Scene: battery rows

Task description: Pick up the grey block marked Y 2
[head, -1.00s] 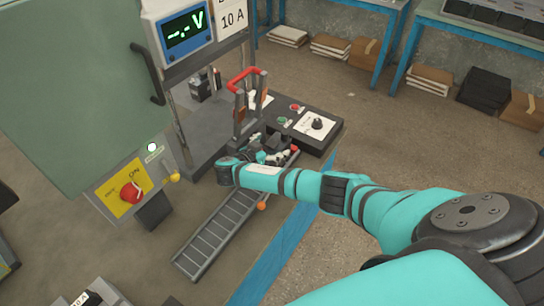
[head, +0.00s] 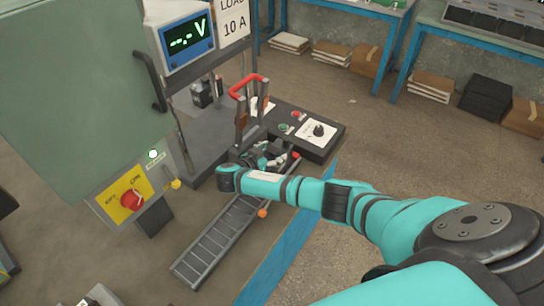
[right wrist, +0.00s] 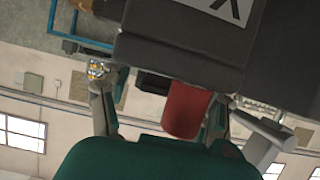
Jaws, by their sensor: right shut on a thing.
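A dark grey block (right wrist: 180,58) fills the top of the right wrist view. Its white label (right wrist: 212,6) is cut by the frame edge, so only part of one letter shows and no number can be read. A red cylinder (right wrist: 187,110) and a light grey one (right wrist: 268,140) stick out from it. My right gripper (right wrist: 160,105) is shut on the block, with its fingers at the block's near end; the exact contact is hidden. In the head view my right gripper (head: 266,158) is small and partly hidden at the dark bench unit. My left gripper is not in view.
A red-handled frame (head: 247,84) stands just behind my right gripper. A control panel (head: 318,131) lies to its right and a sloping roller track (head: 217,243) in front. A green cabinet (head: 70,90) is at left. Open floor (head: 410,150) lies to the right.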

